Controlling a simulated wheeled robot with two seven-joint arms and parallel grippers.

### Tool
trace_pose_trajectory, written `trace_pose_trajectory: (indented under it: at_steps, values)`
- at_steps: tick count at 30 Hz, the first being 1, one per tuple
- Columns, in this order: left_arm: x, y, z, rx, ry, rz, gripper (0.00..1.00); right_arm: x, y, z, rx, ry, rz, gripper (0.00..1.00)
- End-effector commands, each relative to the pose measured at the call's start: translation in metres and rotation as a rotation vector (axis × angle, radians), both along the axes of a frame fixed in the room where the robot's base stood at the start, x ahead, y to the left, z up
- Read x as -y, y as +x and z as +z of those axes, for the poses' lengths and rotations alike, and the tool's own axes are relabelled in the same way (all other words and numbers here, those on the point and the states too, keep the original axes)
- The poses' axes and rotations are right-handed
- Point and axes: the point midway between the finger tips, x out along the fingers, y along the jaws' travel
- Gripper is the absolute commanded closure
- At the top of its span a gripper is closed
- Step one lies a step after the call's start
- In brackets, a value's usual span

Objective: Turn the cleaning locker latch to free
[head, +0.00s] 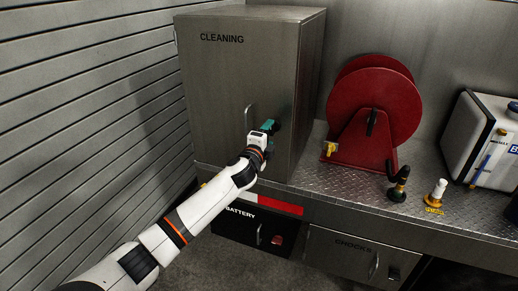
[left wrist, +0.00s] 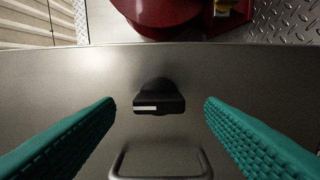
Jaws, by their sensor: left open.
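The grey cleaning locker (head: 222,80), marked CLEANING, stands at the back left of the head view with its door closed. Its black latch knob (left wrist: 158,98) has a pale stripe lying level across its face in the left wrist view. My left gripper (head: 268,130) is at the locker door, right of its bar handle (head: 249,120). Its teal fingers are open, one on each side of the latch and apart from it. In the head view the gripper hides most of the latch. The handle also shows below the latch in the left wrist view (left wrist: 160,176). My right gripper is not in view.
A red hose reel (head: 374,105) stands on the tread-plate counter (head: 330,181) right of the locker. Valve fittings (head: 397,190) and a white case (head: 490,140) are farther right. The BATTERY drawer (head: 240,228) and CHOCKS drawer (head: 345,258) are below. A slatted wall (head: 80,100) is on the left.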

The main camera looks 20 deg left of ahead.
Motion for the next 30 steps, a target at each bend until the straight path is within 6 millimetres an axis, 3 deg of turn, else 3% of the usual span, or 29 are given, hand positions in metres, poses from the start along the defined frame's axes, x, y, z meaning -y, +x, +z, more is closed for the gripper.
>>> trace_pose_trajectory:
  at_steps: [9,15,30]
  values:
    - [-0.002,-0.059,-0.002,-0.001,0.002,-0.002,0.36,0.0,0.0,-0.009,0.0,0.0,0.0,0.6]
    - [-0.003,-0.084,-0.002,-0.002,0.002,-0.001,0.36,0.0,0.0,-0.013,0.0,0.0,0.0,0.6]
    - [-0.003,-0.092,-0.001,-0.002,0.002,0.0,0.36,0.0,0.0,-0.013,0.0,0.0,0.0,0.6]
